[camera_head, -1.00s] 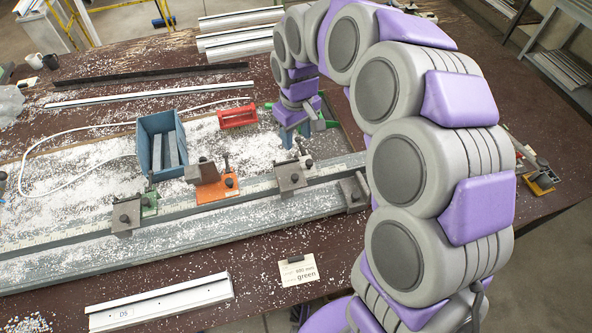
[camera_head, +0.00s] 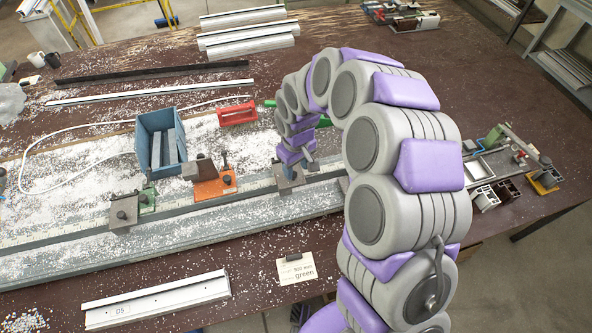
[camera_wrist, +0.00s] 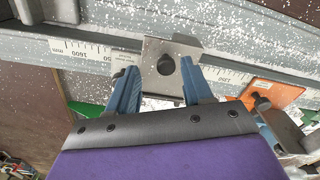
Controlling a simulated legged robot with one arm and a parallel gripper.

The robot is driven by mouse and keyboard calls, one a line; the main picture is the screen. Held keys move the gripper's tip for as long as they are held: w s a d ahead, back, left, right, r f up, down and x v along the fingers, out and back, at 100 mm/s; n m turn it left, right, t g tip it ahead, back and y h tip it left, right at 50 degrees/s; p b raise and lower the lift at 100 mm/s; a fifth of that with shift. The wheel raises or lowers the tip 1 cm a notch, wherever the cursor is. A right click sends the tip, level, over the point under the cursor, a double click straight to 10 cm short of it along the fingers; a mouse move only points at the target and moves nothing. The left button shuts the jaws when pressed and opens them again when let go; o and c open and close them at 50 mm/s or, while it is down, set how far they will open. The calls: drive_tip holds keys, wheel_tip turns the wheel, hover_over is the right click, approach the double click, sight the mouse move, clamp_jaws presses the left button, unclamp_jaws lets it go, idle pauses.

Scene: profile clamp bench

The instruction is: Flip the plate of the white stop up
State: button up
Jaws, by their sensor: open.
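A grey metal plate with a dark round knob (camera_wrist: 184,47) lies over the rail in the wrist view. In the head view this stop's plate (camera_head: 287,178) sits on the rail right of the orange stop. The body of this stop is hidden under my gripper, so I cannot see whether it is the white one. My gripper (camera_wrist: 160,68) is open, with one blue finger on each side of the plate's lower part. I cannot tell whether the fingers touch it. In the head view my gripper (camera_head: 300,165) is just above this stop, its fingertips hardly visible.
The orange stop (camera_head: 214,186) stands close to the left, and a green stop (camera_head: 146,200) farther left. A blue bin (camera_head: 160,145) and a red part (camera_head: 238,114) lie behind. White chips cover the bench. A card (camera_head: 296,268) lies in front of the rail.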

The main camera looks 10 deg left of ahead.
drive_tip(key=shift+a+f, duration=0.15)
drive_tip(key=shift+f, duration=0.5)
drive_tip(key=shift+a+f, duration=0.2)
drive_tip(key=shift+f, duration=0.05)
drive_tip(key=shift+a+f, duration=0.25)
drive_tip(key=shift+a, duration=0.3)
drive_tip(key=shift+d, duration=0.4)
drive_tip(key=shift+c, duration=0.6)
drive_tip(key=shift+d+r, duration=0.15)
drive_tip(key=shift+d, duration=0.15)
drive_tip(key=c, duration=0.3)
drive_tip(key=shift+a, duration=0.3)
clamp_jaws()
